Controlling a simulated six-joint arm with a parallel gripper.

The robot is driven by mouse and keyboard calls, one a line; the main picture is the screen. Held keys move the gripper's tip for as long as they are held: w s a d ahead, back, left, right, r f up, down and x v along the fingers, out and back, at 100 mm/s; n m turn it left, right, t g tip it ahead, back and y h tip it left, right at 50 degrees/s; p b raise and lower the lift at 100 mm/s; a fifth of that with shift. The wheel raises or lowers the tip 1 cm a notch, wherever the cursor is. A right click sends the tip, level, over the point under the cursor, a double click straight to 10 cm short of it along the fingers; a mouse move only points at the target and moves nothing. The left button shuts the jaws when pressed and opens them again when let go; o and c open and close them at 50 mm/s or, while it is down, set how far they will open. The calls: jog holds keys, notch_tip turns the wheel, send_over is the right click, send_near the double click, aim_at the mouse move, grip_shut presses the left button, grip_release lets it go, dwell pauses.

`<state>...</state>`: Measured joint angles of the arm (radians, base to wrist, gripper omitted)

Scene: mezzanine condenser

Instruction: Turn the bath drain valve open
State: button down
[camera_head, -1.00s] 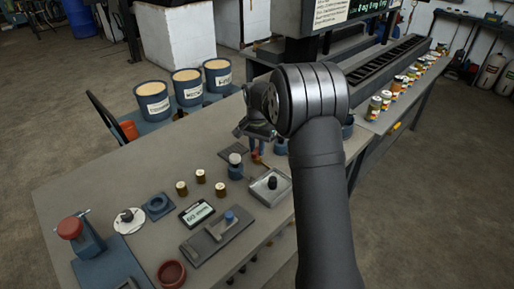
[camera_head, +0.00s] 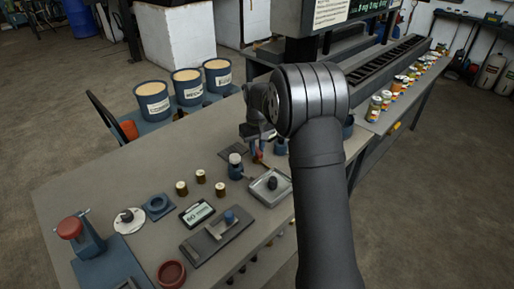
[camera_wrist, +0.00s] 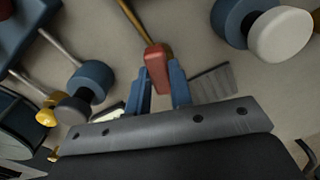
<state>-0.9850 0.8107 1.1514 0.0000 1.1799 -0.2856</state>
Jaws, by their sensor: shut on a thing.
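The valve's red lever grip (camera_wrist: 156,62), on a brass-coloured rod (camera_wrist: 132,18), shows in the wrist view. My gripper (camera_wrist: 159,74) has one blue finger on each side of the red grip and is shut on it. The rod runs up out of the top of the wrist view, so the valve body is not clear there. In the head view my gripper (camera_head: 257,150) is low over the bench's far part, and my arm hides much of the area behind it.
A white-capped blue post (camera_head: 235,166) stands just left of my gripper, and a grey tray with a black knob (camera_head: 270,185) is in front. Small brown jars (camera_head: 200,177) and a display box (camera_head: 197,213) stand on the bench (camera_head: 95,180). Labelled buckets (camera_head: 187,88) stand behind.

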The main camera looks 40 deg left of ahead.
aim_at(257, 149)
jog(key=shift+n, duration=1.6)
jog(key=c, duration=1.3)
grip_release()
notch_tip(257, 149, up, 18)
jog(key=shift+f, duration=0.25)
notch_tip(257, 149, down, 18)
jog(key=shift+r, duration=0.2)
